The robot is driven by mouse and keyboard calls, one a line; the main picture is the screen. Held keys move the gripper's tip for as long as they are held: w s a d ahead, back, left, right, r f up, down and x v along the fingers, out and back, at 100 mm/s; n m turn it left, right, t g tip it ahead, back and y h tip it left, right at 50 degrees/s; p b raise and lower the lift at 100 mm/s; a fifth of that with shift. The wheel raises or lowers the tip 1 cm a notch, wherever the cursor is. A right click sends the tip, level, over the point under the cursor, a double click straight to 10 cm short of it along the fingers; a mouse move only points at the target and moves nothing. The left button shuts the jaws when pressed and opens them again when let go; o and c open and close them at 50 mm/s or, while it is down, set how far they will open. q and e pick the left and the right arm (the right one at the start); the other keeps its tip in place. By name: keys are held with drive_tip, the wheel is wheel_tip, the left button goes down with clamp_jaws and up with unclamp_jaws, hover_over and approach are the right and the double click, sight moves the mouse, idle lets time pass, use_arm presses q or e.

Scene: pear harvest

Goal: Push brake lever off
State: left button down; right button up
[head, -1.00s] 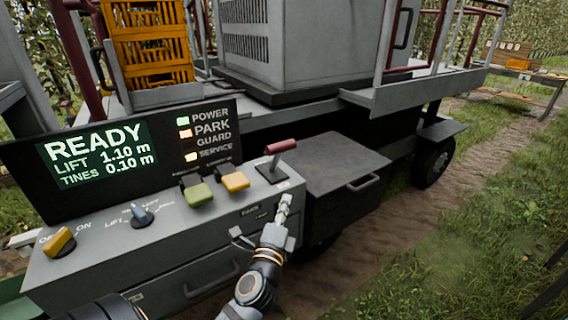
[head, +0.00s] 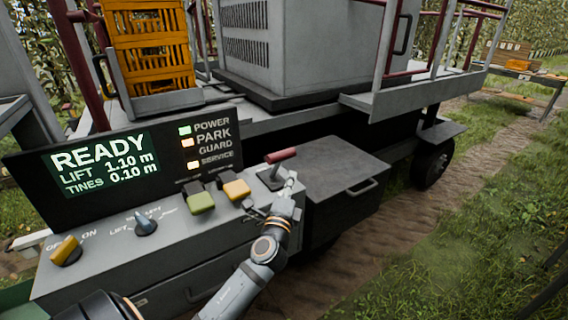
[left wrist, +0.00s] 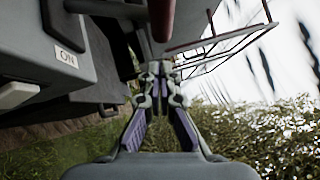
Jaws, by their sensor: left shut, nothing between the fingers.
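The brake lever (head: 281,156) has a dark red crossbar handle on a short stem, set in a dark base plate at the right end of the grey control console (head: 160,262). The red handle also shows at the top of the left wrist view (left wrist: 160,18), just beyond the fingertips. My left gripper (head: 291,178) is shut and empty, just below and to the right of the lever in the head view. I cannot tell whether its tips touch the lever. In the left wrist view its fingertips (left wrist: 158,70) are together. My right gripper is not in view.
A black display (head: 115,165) reads READY, with PARK among its lit lamps. A green button (head: 201,203), a yellow button (head: 236,190), a blue-grey knob (head: 146,228) and a yellow switch (head: 66,250) share the console. A dark box (head: 345,165) stands right of the lever.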

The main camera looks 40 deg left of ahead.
sight(287, 158)
use_arm(q)
drive_tip(key=w+a, duration=0.1)
drive_tip(key=w+a+r+p, duration=0.1)
drive_tip(key=a, duration=0.1)
drive_tip(key=shift+r, duration=0.15)
drive_tip(key=shift+w+a, duration=0.15)
drive_tip(key=shift+a, duration=0.25)
